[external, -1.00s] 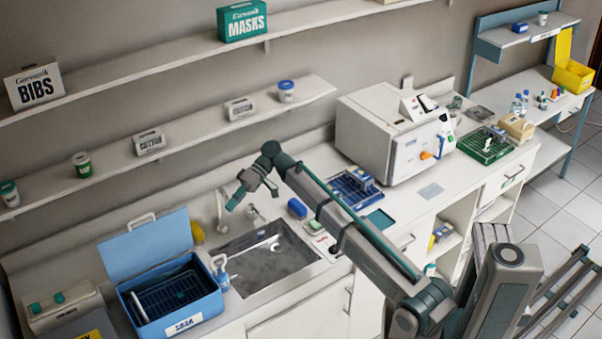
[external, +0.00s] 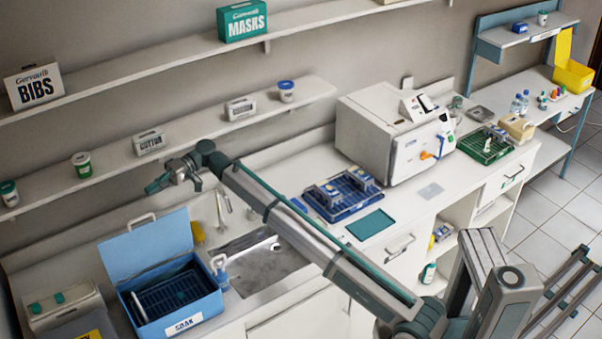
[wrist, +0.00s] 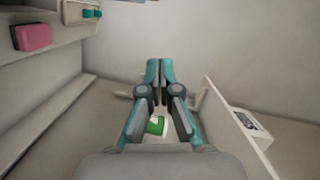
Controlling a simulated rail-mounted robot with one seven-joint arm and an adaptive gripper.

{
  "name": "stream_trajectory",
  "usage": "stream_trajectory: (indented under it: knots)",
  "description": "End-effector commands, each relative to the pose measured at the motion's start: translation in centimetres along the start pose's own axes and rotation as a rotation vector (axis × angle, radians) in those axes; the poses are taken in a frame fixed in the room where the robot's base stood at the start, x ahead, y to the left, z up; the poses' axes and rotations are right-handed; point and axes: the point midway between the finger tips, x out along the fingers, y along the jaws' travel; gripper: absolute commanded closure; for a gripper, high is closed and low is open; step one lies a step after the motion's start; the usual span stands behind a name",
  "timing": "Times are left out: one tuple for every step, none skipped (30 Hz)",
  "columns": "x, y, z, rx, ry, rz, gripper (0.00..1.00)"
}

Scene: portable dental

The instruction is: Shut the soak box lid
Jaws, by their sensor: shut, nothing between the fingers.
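The blue soak box (external: 172,303) stands on the counter at the lower left in the external view, with a dark rack (external: 170,293) inside. Its lid (external: 147,247) is open and stands upright along the back, with a white handle (external: 141,221) on its top edge. My gripper (external: 152,188) is in the air above and slightly right of the lid, in front of the lower wall shelf. Its teal fingers are closed together and empty; they also show in the wrist view (wrist: 159,66). The soak box is not recognisable in the wrist view.
The lower wall shelf (external: 210,130) with tubs and cartons is close behind my gripper. A spray bottle (external: 219,270) stands right of the box, beside the sink (external: 262,268). A beige container (external: 62,304) is at its left.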

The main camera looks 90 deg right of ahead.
Motion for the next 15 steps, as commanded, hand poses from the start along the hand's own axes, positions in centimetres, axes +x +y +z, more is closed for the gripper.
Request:
stream_trajectory:
  knots:
    - [1.1,-0.2,0.0,0.0,-0.002,0.0,1.0]
    - [1.6,-0.2,0.0,0.0,-0.002,0.0,1.0]
    - [2.5,-0.3,0.0,0.0,-0.003,0.0,1.0]
    - [3.1,-0.3,0.0,0.0,-0.003,0.0,1.0]
    - [3.6,-0.3,0.0,0.0,-0.002,0.0,1.0]
    - [4.5,-0.3,0.0,0.0,-0.002,0.0,1.0]
    - [5.1,-0.3,0.0,0.0,-0.003,0.0,1.0]
    - [5.6,-0.3,0.0,0.0,-0.003,0.0,1.0]
    - [6.3,-0.3,-0.1,0.0,-0.002,0.0,1.0]
    - [6.8,-0.2,0.0,0.001,-0.002,0.0,1.0]
    - [7.3,-0.2,0.1,0.001,-0.002,0.0,1.0]
    - [7.2,-0.2,1.3,0.001,-0.001,0.001,1.0]
    - [7.2,-0.2,1.8,0.001,-0.001,0.001,1.0]
    - [7.3,-0.2,2.1,0.0,-0.001,0.001,1.0]
    - [7.4,-0.2,2.6,0.0,-0.001,0.001,1.0]
